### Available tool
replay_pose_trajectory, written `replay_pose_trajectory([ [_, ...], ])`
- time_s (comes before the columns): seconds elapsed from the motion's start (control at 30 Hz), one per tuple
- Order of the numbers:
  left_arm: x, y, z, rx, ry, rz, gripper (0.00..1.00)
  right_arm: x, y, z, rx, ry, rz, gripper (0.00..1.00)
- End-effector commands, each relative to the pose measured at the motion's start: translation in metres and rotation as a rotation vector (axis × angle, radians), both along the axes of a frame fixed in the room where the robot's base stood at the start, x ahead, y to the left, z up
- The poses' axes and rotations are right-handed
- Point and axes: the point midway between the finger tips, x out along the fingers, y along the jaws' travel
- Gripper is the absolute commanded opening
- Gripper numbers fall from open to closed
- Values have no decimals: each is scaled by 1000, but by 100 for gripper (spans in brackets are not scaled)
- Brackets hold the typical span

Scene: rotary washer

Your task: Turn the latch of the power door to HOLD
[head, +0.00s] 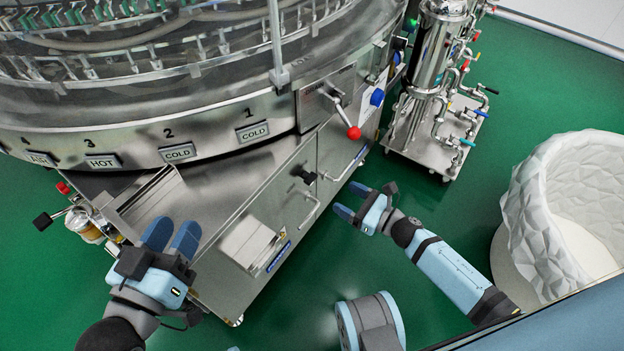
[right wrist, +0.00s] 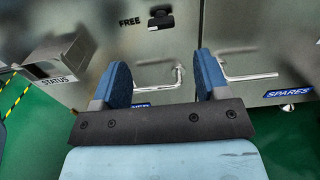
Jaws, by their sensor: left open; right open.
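The black latch (head: 305,175) sits on the front of the steel cabinet under the washer. In the right wrist view the latch (right wrist: 161,18) shows at the top, with the word FREE printed to its left; I see no HOLD mark. The steel door (right wrist: 150,45) has a bar handle (right wrist: 176,80) below the latch, and its blue label is mostly hidden by my gripper. My right gripper (head: 352,201) is open and empty, apart from the cabinet, lower right of the latch in the head view. My left gripper (head: 172,236) is open and empty at the left.
A second door with a bar handle and a SPARES label (right wrist: 288,93) is beside it. A STATUS box (right wrist: 56,60) juts from the cabinet. A red-ball lever (head: 354,132) and blue knob (head: 377,97) are above. A white textured tub (head: 540,225) stands right on green floor.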

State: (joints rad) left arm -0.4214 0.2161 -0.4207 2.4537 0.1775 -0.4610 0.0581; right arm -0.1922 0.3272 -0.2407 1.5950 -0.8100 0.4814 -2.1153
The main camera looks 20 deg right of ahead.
Motion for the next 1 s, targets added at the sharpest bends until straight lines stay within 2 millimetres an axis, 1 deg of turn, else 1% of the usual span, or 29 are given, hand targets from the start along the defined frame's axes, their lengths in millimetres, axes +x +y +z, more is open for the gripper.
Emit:
replay_pose_trajectory([
  [0.03, 0, 0, -5, 4, 7, -3, 43, 10, 7, -1, 1, -3, 1, 68],
  [0.3, -1, -1, -22, 33, 52, -20, 43, 55, 42, -1, 3, -2, 0, 68],
  [0.4, -1, -1, -26, 40, 63, -25, 43, 68, 52, -1, 2, 0, -1, 68],
  [0.5, 2, 0, -25, 51, 43, -22, 43, 77, 59, -1, 4, 0, -1, 68],
  [0.7, 4, 1, -24, 59, 27, -21, 43, 84, 65, -1, 3, 2, -2, 68],
  [0.93, 3, 1, -22, 58, 24, -22, 43, 84, 66, 0, 3, 2, -2, 68],
  [0.97, 3, 1, -22, 58, 23, -21, 43, 84, 66, 0, 3, 2, -2, 64],
  [1.0, 3, 1, -22, 58, 23, -21, 43, 84, 66, 0, 3, 2, -2, 54],
])
